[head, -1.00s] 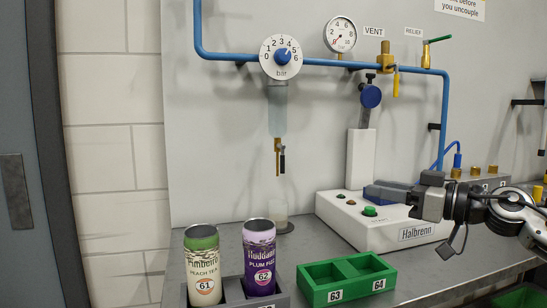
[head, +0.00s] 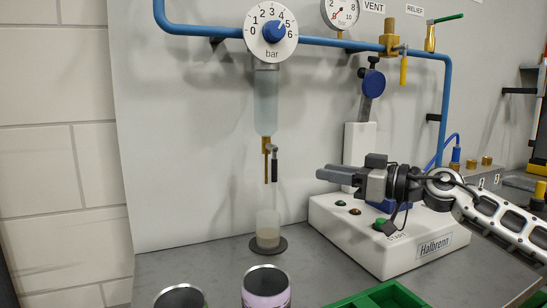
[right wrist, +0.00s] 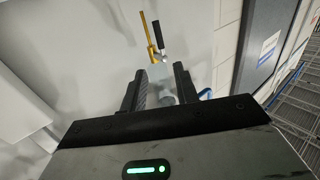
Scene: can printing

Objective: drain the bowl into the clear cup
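The clear bowl (head: 266,100) hangs under the round dial. Below it is a brass drain (head: 267,160) with a black-handled lever (head: 274,168) hanging down beside it. The clear cup (head: 268,230) stands upright on a dark disc under the drain, with cloudy liquid low inside. My right gripper (head: 325,174) points left, to the right of the drain and apart from it. In the right wrist view its fingers (right wrist: 160,76) are spread and empty, with the lever (right wrist: 158,38) and brass drain (right wrist: 149,38) beyond them. My left gripper is not in view.
A white machine (head: 400,235) with buttons stands below my right arm. Two cans, one with a purple label (head: 266,290), and a green tray (head: 380,298) are at the front. A blue pipe (head: 350,65) crosses the wall above. The counter left of the cup is clear.

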